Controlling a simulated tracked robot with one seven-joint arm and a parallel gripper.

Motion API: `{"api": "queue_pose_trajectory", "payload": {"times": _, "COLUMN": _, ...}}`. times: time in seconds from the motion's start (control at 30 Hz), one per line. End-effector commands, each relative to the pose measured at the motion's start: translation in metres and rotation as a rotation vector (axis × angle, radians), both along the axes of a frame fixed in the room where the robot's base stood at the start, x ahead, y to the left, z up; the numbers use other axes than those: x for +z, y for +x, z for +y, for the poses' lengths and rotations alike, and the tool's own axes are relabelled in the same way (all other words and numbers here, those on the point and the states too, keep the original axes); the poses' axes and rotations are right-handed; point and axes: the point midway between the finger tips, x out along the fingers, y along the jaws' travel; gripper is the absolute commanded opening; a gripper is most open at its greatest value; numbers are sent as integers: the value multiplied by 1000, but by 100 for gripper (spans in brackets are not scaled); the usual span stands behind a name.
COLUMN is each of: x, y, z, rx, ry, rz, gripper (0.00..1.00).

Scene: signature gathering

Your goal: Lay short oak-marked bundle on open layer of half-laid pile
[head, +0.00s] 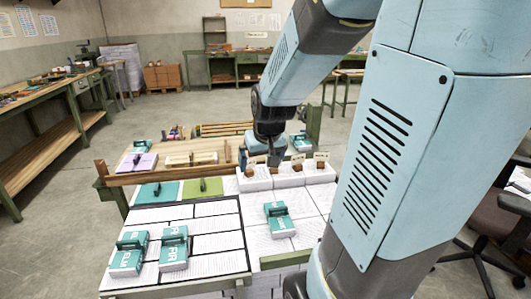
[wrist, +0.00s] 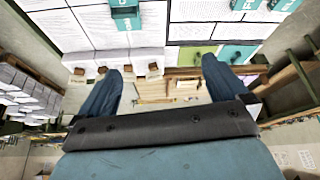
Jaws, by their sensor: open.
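The half-laid pile (head: 317,205) is white paper stacks at the right of the table, with a higher back row bearing brown blocks and small cards. A teal-wrapped bundle (head: 281,222) lies on its lower, open front layer; it also shows at the top of the wrist view (wrist: 125,12). Its mark is too small to read, so I cannot tell whether it is oak. My gripper (head: 257,161) is above the back-left of the pile, behind that bundle and apart from it. In the wrist view my gripper (wrist: 160,66) has its fingers wide apart and nothing between them.
Teal bundles marked ELM (head: 128,254) and FIR (head: 174,250) lie on a black-framed paper layout (head: 216,242) at left. Teal and green mats (head: 203,188), a purple bundle (head: 140,163) and a wooden bench (head: 180,150) lie behind. A chair (head: 489,215) stands right.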

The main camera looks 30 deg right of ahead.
Motion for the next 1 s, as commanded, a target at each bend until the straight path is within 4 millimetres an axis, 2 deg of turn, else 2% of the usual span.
{"api": "queue_pose_trajectory", "payload": {"times": 0.03, "x": 14, "y": -9, "z": 8, "rx": 14, "ry": -2, "rz": -12, "gripper": 100}}
{"api": "queue_pose_trajectory", "payload": {"times": 0.1, "x": 28, "y": -22, "z": 17, "rx": 27, "ry": -2, "rz": -17, "gripper": 100}}
{"api": "queue_pose_trajectory", "payload": {"times": 0.3, "x": 65, "y": -65, "z": 39, "rx": 61, "ry": 0, "rz": -32, "gripper": 100}}
{"api": "queue_pose_trajectory", "payload": {"times": 0.6, "x": 101, "y": -128, "z": 58, "rx": 103, "ry": 12, "rz": -50, "gripper": 100}}
{"api": "queue_pose_trajectory", "payload": {"times": 0.8, "x": 107, "y": -148, "z": 64, "rx": 114, "ry": 16, "rz": -50, "gripper": 100}}
{"api": "queue_pose_trajectory", "payload": {"times": 1.0, "x": 108, "y": -149, "z": 64, "rx": 115, "ry": 17, "rz": -49, "gripper": 100}}
